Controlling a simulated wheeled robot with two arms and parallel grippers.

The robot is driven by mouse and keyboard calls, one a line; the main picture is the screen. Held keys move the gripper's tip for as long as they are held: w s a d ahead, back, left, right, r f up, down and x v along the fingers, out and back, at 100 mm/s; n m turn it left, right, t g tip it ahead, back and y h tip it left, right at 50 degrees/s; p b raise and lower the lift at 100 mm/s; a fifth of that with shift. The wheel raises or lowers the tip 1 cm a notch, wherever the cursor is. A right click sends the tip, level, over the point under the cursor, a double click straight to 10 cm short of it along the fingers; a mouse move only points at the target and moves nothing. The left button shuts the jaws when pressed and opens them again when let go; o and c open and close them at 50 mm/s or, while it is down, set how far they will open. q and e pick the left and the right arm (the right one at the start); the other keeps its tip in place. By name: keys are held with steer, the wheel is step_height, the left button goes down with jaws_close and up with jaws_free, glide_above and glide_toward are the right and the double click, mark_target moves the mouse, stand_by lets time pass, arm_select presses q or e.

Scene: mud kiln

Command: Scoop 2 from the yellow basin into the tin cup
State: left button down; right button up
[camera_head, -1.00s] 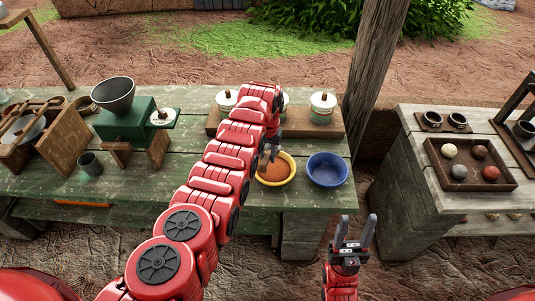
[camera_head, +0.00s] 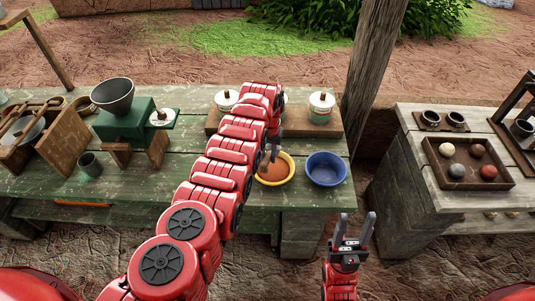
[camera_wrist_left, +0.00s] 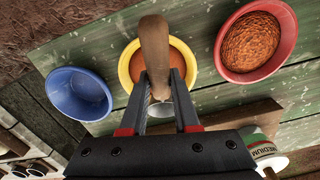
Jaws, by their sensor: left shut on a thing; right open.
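The yellow basin (camera_head: 291,177) stands on the green plank table and holds orange-brown material; it also shows in the left wrist view (camera_wrist_left: 125,72). My left gripper (camera_head: 271,150) is over this basin, shut on a wooden-handled tool, whose handle (camera_wrist_left: 153,50) crosses the basin in the left wrist view. The tool's working end is not clear, so I cannot tell whether it carries material. A grey tin cup (camera_head: 90,164) stands upright at the left, in front of the green grinder. My right gripper (camera_head: 353,229) is open and empty, in front of the table.
A blue basin (camera_head: 327,169) stands right of the yellow one. A red basin (camera_wrist_left: 284,55) with orange-brown contents shows in the left wrist view. Lidded jars (camera_head: 320,108) stand on a wooden board behind. A wooden post (camera_head: 372,75) rises behind the table's right end.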

arm_select(q)
steer(key=shift+a+r, duration=0.1)
steer(key=shift+r, duration=0.25)
steer(key=shift+s+d+r+n+p, duration=0.1)
steer(key=shift+s+d+n+p, duration=0.05)
steer(key=shift+d+n+p, duration=0.2)
steer(key=shift+s+a+r, duration=0.1)
steer(key=shift+s, duration=0.05)
steer(key=shift+s+r+n+p, duration=0.2)
steer(key=shift+r+n+p, duration=0.05)
steer(key=shift+p, duration=0.25)
stand_by(0.4)
steer(key=shift+d, duration=0.25)
steer(key=shift+s+d+r+n+g+p, duration=0.3)
steer(key=shift+s+r+n+p, duration=0.15)
steer(key=shift+p, duration=0.15)
